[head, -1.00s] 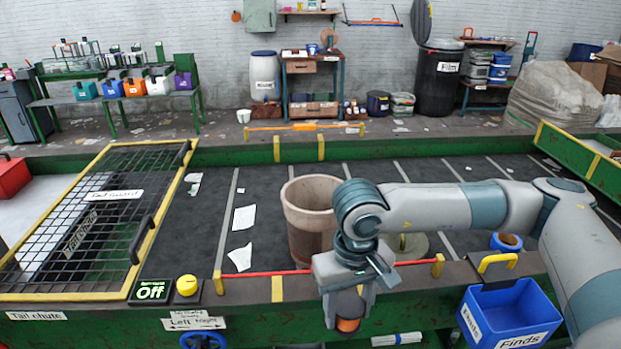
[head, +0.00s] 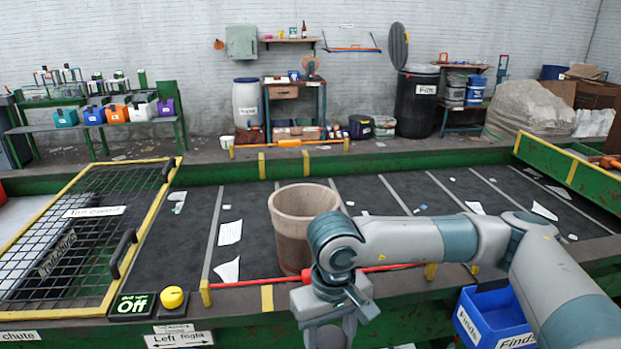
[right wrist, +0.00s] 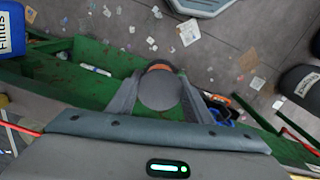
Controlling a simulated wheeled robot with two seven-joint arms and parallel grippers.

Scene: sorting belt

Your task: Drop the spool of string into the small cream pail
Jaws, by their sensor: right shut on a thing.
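My right gripper (head: 326,338) is pointing down at the near side of the belt frame, its fingertips at the bottom edge of the head view. In the right wrist view it (right wrist: 160,102) is shut on a round thing with a grey face and an orange-brown rim, apparently the spool of string (right wrist: 160,90). The spool is cut off in the head view. A small whitish pail (head: 227,141) stands on the floor behind the belt, at the left end of the yellow-posted rail; it may be the cream pail. My left gripper is out of view.
A large tan bucket (head: 291,225) stands on the belt just behind my right gripper. A red bar (head: 245,282) runs along the near edge. A blue Finds bin (head: 480,325) hangs at the right. The mesh guard (head: 80,235) covers the left end.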

